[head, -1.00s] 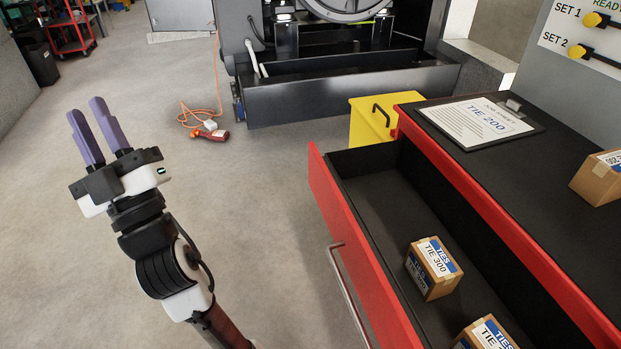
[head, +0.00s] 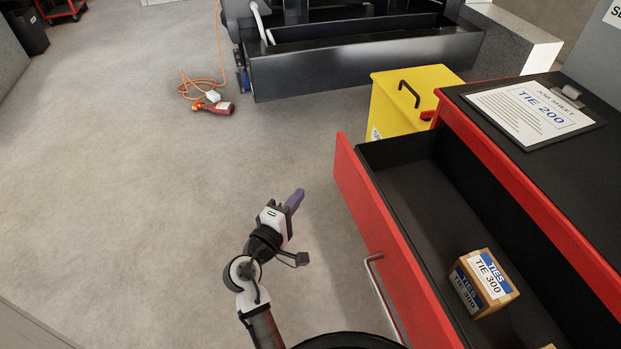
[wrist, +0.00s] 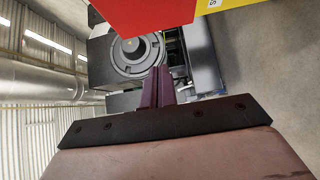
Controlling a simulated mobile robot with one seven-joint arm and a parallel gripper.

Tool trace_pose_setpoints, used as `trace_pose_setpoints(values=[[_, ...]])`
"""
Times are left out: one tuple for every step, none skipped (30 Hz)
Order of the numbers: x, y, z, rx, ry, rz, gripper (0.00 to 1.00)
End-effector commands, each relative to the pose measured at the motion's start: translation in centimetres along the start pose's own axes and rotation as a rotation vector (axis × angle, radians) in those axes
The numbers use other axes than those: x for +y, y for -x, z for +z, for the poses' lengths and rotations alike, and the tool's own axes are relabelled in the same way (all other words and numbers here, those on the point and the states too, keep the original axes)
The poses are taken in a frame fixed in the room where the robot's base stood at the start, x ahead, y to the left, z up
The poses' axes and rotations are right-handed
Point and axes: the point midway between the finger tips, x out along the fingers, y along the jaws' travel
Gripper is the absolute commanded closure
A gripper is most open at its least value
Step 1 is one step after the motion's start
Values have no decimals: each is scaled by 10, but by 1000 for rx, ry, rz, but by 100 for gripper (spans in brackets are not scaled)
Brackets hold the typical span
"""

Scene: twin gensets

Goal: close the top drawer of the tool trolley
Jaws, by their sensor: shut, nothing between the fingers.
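The tool trolley (head: 545,190) stands at the right with a black top and red edges. Its top drawer (head: 400,255) is pulled out toward the left, with a red front, a black inside and a silver bar handle (head: 380,295). A box of ties (head: 484,283) lies in the drawer. My gripper (head: 297,198) is left of the drawer front, apart from it, with its purple fingers together and nothing between them. In the wrist view the fingers (wrist: 158,88) are shut, and a red panel (wrist: 150,14), seemingly the drawer front, is at the top.
A yellow bin (head: 405,105) stands behind the drawer. A black machine base (head: 360,65) is at the back. An orange cable and a red tool (head: 218,107) lie on the floor. The floor left of the drawer is clear. A job sheet (head: 535,110) lies on the trolley.

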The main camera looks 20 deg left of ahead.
Motion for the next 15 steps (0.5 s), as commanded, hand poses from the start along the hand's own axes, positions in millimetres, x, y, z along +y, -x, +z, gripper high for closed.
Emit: trace_pose_setpoints(values=[[2,-7,0,-2,-1,1,100],[2,-12,0,-3,-1,1,100],[3,-20,0,-2,-3,1,100],[3,-25,0,-2,-3,2,100],[3,-32,0,-2,-2,1,100],[4,-41,0,-2,-4,2,100],[4,-48,0,-2,-3,1,100],[4,-54,0,-2,-3,1,100],[4,-63,0,-1,-4,1,100],[4,-70,0,-1,-3,1,100],[4,-76,-1,0,-4,2,100],[3,-84,0,-1,-4,1,100],[3,-90,0,0,-4,1,100],[4,-96,-1,0,-4,1,100],[3,-100,7,-2,-3,-1,100]])
